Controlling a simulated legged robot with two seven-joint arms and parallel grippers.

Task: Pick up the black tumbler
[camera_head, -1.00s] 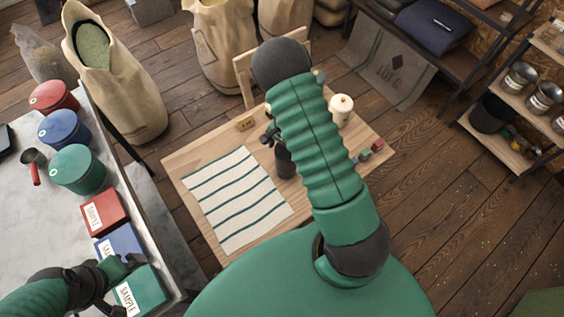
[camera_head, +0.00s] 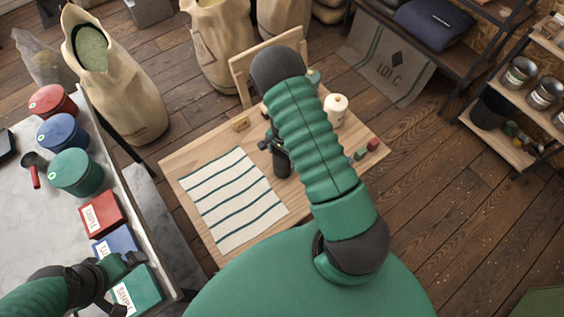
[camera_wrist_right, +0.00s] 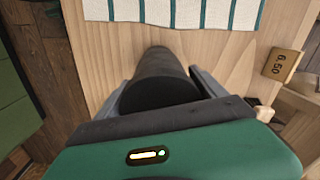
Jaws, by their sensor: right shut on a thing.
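The black tumbler (camera_head: 282,166) is a dark cylinder at the small wooden table, right of the striped cloth. In the right wrist view the tumbler (camera_wrist_right: 160,78) lies between the two grey fingers. My right gripper (camera_head: 271,145) is shut on it, with its arm hiding part of the view. The right gripper's fingers (camera_wrist_right: 160,88) flank it on both sides. I cannot tell whether its base touches the table. My left gripper (camera_head: 134,259) is over the counter at the lower left, by the sample boxes; its jaw opening is unclear.
The striped cloth (camera_head: 233,200) lies flat on the wooden table (camera_head: 190,155). A cream jar (camera_head: 335,108) and small coloured blocks (camera_head: 361,153) stand right of my arm. A price block (camera_wrist_right: 281,65) sits near the table edge. Red, blue and green canisters (camera_head: 76,172) stand on the counter.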

